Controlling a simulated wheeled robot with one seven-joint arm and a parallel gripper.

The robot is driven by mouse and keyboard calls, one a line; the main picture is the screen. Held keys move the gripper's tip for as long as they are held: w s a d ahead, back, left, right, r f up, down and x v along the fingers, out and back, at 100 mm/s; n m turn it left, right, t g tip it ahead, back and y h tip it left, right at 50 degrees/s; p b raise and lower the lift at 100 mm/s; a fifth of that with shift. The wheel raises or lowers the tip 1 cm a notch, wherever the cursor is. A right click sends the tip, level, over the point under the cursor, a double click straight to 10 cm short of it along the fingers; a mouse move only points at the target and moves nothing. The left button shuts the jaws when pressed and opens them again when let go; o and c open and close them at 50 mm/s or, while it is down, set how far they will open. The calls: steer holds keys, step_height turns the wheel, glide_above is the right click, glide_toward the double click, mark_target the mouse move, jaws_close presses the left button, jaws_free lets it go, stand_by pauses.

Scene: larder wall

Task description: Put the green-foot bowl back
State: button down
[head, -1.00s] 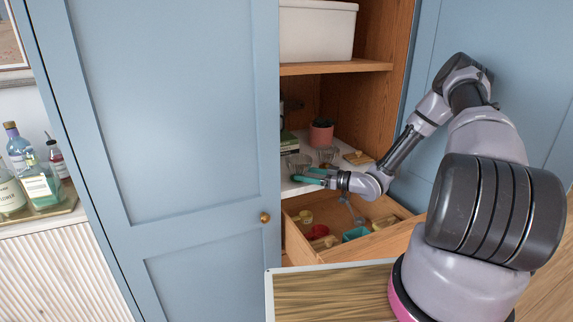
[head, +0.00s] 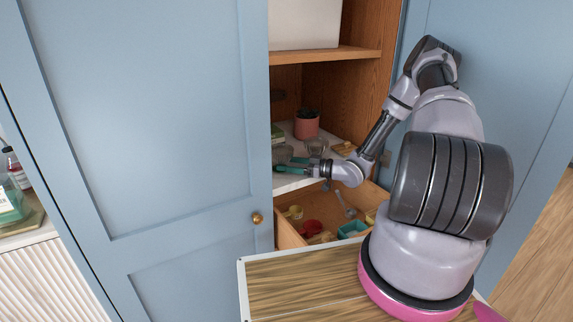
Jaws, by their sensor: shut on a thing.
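A greyish, see-through bowl (head: 283,153) shows at my gripper, just inside the cabinet and partly behind the blue door's edge. My gripper (head: 288,165), with teal-green fingers, is shut on this bowl, at the front of the white shelf (head: 291,184). A green foot cannot be made out beside the green fingers. I cannot tell whether the bowl touches the shelf. Another clear glass bowl (head: 317,147) stands behind and right of my gripper.
A pink pot (head: 306,125) and a green book (head: 277,133) stand deeper on the shelf. Below, an open drawer (head: 289,236) holds a red bowl (head: 311,228), a teal box (head: 352,229) and other items. The blue door (head: 170,110) bounds the left. A wood-topped surface (head: 300,285) lies in front.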

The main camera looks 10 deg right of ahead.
steer(key=shift+f, duration=0.2)
jaws_free()
steer(key=shift+r, duration=0.3)
steer(key=v, duration=1.2)
